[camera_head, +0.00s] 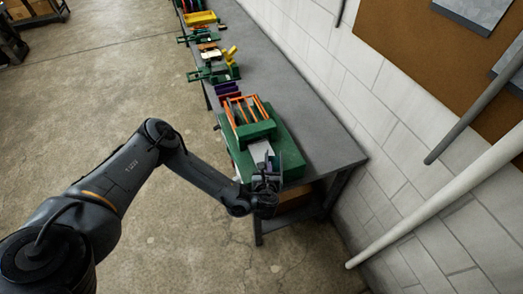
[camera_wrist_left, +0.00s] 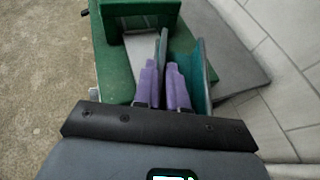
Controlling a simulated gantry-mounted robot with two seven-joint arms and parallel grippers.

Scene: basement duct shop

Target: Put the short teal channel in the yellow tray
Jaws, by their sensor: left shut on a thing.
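My left gripper (camera_head: 266,180) is at the near end of the bench, beside the green machine. In the left wrist view its two purple fingers (camera_wrist_left: 164,85) are shut on one upright wall of the teal channel (camera_wrist_left: 203,78). The channel's other wall stands to the right of the fingers. In the head view the gripper mostly hides the channel. The yellow tray (camera_head: 202,18) sits near the far end of the bench, well away from the gripper. My right gripper is not in view.
The grey bench (camera_head: 290,105) runs along a block wall. The green machine (camera_head: 283,150) with orange bars fills its near end. Purple pieces (camera_head: 227,89), another green tool (camera_head: 217,72) and a yellow object (camera_head: 229,53) lie along the left edge. The wall-side strip is clear.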

